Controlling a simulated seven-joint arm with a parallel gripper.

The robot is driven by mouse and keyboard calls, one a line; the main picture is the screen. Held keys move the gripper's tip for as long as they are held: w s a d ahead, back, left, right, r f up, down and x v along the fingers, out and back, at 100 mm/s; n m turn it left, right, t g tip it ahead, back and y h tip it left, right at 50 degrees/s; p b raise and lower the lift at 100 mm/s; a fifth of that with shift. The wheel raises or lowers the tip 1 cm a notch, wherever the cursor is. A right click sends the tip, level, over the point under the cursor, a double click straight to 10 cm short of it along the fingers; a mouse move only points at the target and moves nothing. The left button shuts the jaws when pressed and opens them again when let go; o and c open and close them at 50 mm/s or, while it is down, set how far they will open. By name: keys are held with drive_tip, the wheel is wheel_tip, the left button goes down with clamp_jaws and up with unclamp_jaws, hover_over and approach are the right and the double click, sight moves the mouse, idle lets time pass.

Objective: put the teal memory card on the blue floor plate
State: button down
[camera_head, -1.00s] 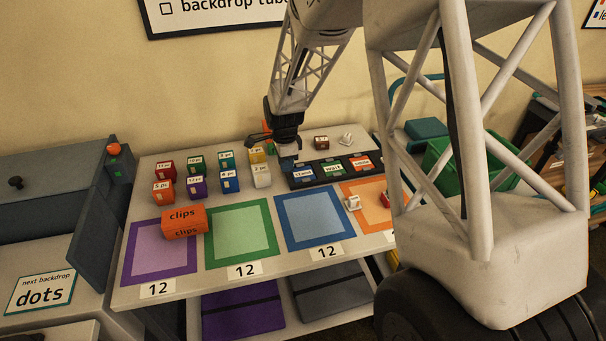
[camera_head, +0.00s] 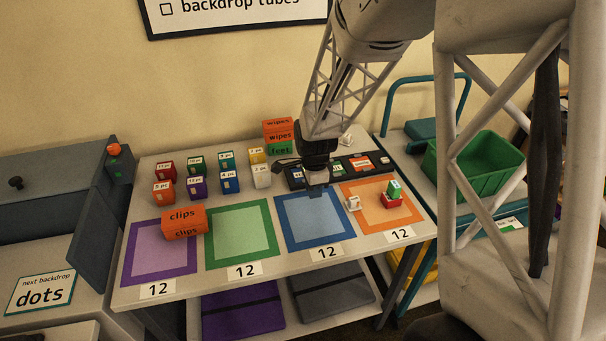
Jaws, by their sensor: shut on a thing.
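My gripper (camera_head: 318,180) points down over the front edge of the black tray (camera_head: 296,184), just behind the blue floor plate. It is shut on a small dark bluish thing (camera_head: 316,191), which I take to be the teal memory card; little of it shows. The blue floor plate (camera_head: 289,221) is a blue-bordered square with a lighter middle. It lies flat on the table between the green and orange plates, and it is bare.
The orange plate (camera_head: 411,218) bears stacked red and green blocks (camera_head: 393,193); a white cup (camera_head: 352,203) stands at its left edge. An orange clips box (camera_head: 184,221) overlaps the purple plate. Several small labelled boxes (camera_head: 228,181) stand behind. The green plate (camera_head: 241,229) is clear.

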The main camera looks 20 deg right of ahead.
drive_tip(key=shift+w, duration=0.1)
hover_over(301, 174)
drive_tip(key=shift+f, duration=0.75)
drive_tip(key=shift+f, duration=0.1)
drive_tip(key=shift+f, duration=1.65)
drive_tip(key=shift+f, duration=0.15)
drive_tip(key=c, duration=1.1)
unclamp_jaws()
wheel_tip(301, 174, up, 12)
